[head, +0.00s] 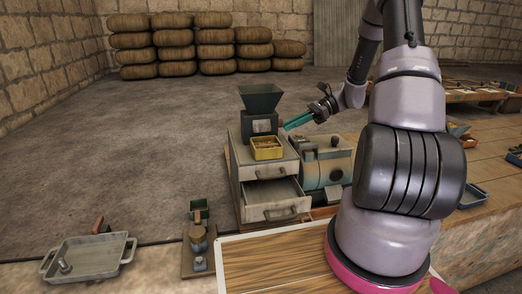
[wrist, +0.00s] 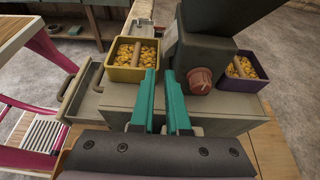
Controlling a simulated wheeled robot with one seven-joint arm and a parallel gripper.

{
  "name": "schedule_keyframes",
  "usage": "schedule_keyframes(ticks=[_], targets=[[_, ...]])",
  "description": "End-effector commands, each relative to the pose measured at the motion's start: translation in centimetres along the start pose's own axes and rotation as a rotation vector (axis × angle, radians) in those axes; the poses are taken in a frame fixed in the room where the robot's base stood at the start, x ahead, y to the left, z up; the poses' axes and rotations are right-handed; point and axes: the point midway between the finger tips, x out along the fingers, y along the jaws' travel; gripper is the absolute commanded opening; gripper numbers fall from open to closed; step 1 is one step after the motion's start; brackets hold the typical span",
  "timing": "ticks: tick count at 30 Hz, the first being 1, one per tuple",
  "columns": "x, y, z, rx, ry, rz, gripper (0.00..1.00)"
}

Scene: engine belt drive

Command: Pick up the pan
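A grey metal pan (head: 90,258) with two loop handles sits at the lower left in the head view, a small upright piece inside it. It is not recognisable in the wrist view. My gripper (head: 288,126) has teal fingers and reaches left beside the hopper machine, above the grey drawer cabinet and far right of the pan. In the wrist view my gripper (wrist: 160,72) shows a narrow gap between its fingers and nothing held. The fingers point toward the cabinet top, between a box of yellow pieces (wrist: 125,73) and the hopper machine.
The hopper machine (head: 261,101) and a yellow box (head: 267,155) stand on the cabinet (head: 233,163); its drawer (head: 275,213) is open. A blue-grey machine (head: 333,172) is beside it. A purple box (wrist: 254,84) shows in the wrist view. A wooden board with small parts (head: 185,266) lies near the pan.

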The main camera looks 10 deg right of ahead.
Motion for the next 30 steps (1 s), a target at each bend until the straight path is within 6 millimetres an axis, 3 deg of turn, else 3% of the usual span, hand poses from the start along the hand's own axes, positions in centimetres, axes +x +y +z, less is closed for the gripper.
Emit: schedule_keyframes(ticks=[6,14,21,30], targets=[[3.5,0.1,0.0,0.003,-0.004,0.003,0.14],[5.8,0.1,0.1,0.002,-0.003,0.003,0.14],[9.3,0.3,0.5,0.002,-0.002,0.004,0.14],[10.4,0.2,0.5,0.001,-0.001,0.002,0.14]])
